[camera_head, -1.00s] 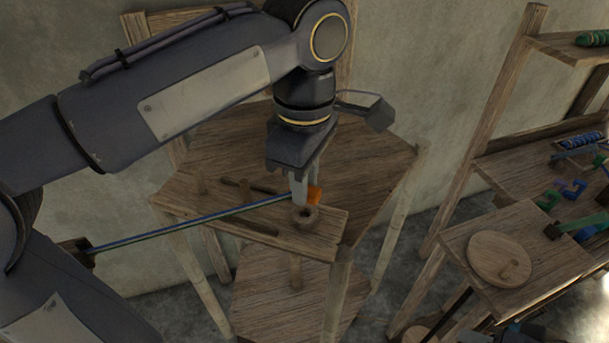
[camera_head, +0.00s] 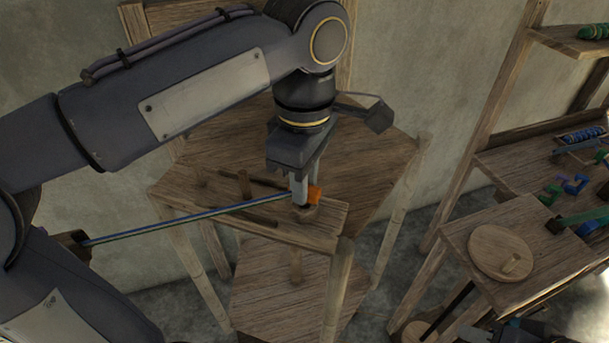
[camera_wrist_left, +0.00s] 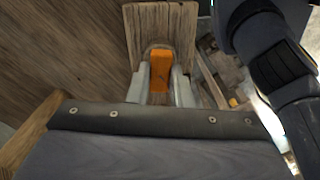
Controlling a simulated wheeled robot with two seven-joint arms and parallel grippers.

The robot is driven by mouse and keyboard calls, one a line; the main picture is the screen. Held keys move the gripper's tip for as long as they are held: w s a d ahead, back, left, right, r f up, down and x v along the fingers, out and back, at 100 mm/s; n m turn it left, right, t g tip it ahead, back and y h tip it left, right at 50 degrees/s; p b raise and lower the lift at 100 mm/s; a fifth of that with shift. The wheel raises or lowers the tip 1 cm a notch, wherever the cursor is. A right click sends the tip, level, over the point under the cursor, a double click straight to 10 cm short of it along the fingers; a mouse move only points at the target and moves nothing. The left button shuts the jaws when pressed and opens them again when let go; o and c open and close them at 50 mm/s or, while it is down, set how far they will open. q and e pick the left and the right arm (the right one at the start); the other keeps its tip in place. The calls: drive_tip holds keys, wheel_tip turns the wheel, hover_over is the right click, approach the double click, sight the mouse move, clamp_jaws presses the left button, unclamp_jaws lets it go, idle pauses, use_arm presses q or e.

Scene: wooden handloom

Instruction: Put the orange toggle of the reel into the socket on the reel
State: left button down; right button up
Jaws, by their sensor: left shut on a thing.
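The orange toggle (camera_head: 315,195) is between the fingers of my left gripper (camera_head: 300,200), which is shut on it. In the left wrist view the toggle (camera_wrist_left: 160,72) sits between the two grey fingers (camera_wrist_left: 159,92). A blue-green cord runs from the toggle to the left. The toggle is right at the round wooden socket (camera_head: 306,213) near the right end of the reel's board (camera_head: 325,222). The fingers and toggle hide most of the socket, so I cannot tell how deep the toggle sits. My right gripper does not show clearly.
The board lies on a wooden stand with a wide top (camera_head: 365,185) and a lower shelf (camera_head: 270,290). At right, a table holds a round wooden disc (camera_head: 502,253), and shelves hold coloured pieces.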

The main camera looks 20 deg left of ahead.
use_arm(q)
drive_tip(key=shift+f, duration=0.1)
idle(0.3)
drive_tip(key=shift+f+b, duration=0.4)
drive_tip(key=shift+f, duration=0.2)
idle(0.4)
drive_tip(key=c, duration=1.2)
unclamp_jaws()
drive_tip(key=shift+c, duration=0.2)
drive_tip(key=shift+o, duration=0.5)
drive_tip(key=o, duration=0.4)
